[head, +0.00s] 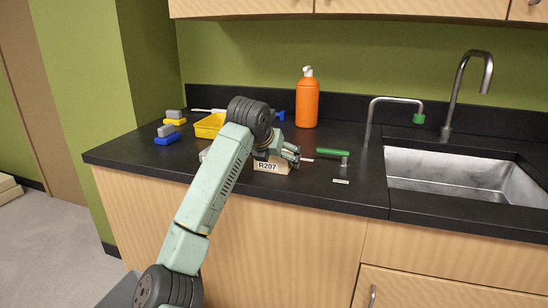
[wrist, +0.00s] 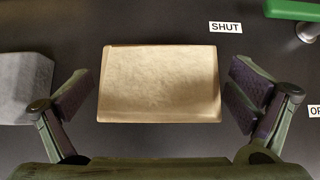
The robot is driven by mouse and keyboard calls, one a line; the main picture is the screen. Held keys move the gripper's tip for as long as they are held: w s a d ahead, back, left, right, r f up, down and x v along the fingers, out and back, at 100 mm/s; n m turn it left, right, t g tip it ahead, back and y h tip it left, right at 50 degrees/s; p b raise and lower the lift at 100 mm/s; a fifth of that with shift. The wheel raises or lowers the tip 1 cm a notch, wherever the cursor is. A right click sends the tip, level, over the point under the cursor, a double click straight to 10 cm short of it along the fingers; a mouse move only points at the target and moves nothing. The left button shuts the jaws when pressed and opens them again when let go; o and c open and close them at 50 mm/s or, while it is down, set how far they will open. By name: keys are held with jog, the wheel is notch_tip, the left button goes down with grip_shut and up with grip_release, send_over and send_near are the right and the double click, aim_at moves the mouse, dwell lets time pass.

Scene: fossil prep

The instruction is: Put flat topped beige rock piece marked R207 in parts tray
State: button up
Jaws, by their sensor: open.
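The flat-topped beige rock piece (head: 270,166) marked R207 sits on the black counter near its front edge. In the wrist view its flat top (wrist: 160,84) lies between and just ahead of my open fingers. My gripper (head: 288,155) is open and empty; in the wrist view its two pads (wrist: 160,98) stand apart on the left and right of the rock, with gaps on both sides. A yellow tray (head: 209,126), which looks like the parts tray, stands farther back on the counter, partly hidden by my arm.
A grey block (wrist: 28,88) lies close left of the rock. A green-handled tap lever (head: 332,152) and a SHUT label (wrist: 225,28) are to the right. An orange bottle (head: 307,100) stands behind, the sink (head: 455,175) is right, and blue and yellow brushes (head: 167,134) are left.

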jog(key=shift+c, duration=0.6)
jog(key=c, duration=1.8)
